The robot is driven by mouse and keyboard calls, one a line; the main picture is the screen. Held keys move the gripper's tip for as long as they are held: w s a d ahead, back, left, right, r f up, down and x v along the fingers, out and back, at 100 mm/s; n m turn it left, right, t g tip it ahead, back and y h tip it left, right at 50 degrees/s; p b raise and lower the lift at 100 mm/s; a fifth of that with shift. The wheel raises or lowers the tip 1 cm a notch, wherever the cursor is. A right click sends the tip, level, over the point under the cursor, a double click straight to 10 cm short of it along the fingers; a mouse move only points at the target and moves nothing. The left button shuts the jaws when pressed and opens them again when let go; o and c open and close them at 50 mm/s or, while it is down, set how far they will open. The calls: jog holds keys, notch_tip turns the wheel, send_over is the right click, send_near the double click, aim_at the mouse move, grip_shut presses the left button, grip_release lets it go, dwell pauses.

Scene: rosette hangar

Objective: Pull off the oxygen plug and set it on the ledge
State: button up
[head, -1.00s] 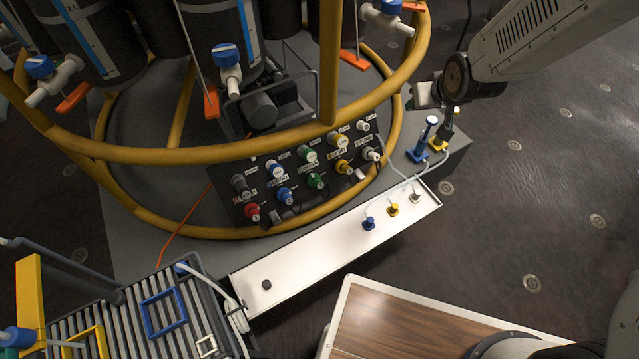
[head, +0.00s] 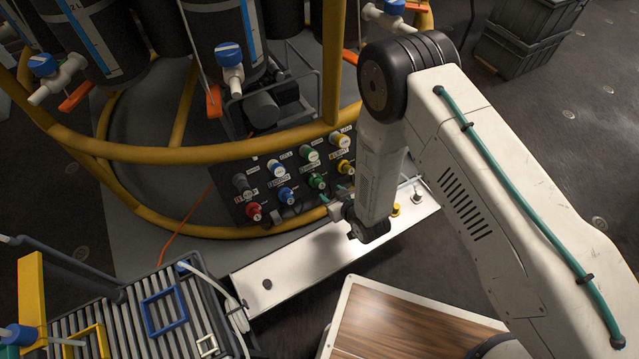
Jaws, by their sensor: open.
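The panel (head: 232,207) carries two rows of coloured plugs. The upper row shows a grey plug (head: 241,182), a blue plug (head: 275,168), a green plug (head: 309,155) and a yellow plug (head: 341,140). The lower row shows a red plug (head: 254,211), a blue plug (head: 286,195), a green plug (head: 317,180) and a yellow plug (head: 345,167). Labels are too small to read, so I cannot tell which is oxygen. The white ledge (head: 305,262) runs in front. My gripper (head: 334,196) is open, just in front of the panel's lower right, near the lower green plug; contact is unclear.
On the ledge, a yellow plug (head: 396,209) and a white plug (head: 416,198) show at the right, and a small dark knob (head: 267,284) at the left. A yellow rail (head: 200,154) crosses above the panel. A wooden-topped table (head: 400,325) stands in front.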

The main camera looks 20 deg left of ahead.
aim_at(322, 186)
jog(key=shift+w, duration=0.1)
jog(key=shift+x, duration=4.45)
grip_shut()
jog(key=shift+v, duration=3)
